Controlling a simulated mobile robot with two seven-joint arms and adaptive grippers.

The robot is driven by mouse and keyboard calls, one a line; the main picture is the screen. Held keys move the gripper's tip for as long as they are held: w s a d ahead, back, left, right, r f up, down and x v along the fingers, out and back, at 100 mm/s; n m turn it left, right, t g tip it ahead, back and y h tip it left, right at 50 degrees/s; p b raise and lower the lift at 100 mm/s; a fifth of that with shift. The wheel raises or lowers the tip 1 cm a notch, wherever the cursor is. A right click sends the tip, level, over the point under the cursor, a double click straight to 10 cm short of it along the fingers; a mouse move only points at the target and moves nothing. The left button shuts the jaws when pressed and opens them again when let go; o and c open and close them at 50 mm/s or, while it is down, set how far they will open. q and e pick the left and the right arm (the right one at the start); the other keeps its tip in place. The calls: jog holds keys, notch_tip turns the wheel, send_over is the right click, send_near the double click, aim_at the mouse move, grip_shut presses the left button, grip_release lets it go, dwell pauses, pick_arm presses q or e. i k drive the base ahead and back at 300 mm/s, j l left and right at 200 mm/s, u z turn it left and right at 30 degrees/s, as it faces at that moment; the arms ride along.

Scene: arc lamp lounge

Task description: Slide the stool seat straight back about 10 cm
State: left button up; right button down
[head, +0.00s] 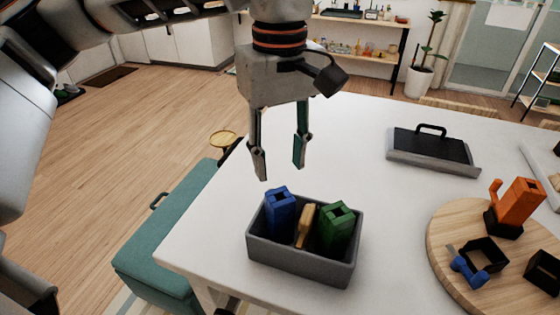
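My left gripper (279,170) points down with its two fingers apart and nothing between them. It hangs above the white table, over the back of a grey bin. No part of the view is clearly a stool seat. A teal padded bench with a small handle (168,240) stands on the floor left of the table. A small round yellowish top (223,139) shows behind the bench's far end. A black slab with an upright handle (430,146) lies on a grey base at the table's far right. My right gripper is not in view.
The grey bin (300,262) on the white table (375,215) holds blue, tan and green pieces. A round wooden board (445,260) at right carries an orange piece (517,203), a blue piece and black holders. The table's middle is clear. Wood floor is open at left.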

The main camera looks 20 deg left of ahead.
aim_at(523, 264)
jog(key=k, duration=1)
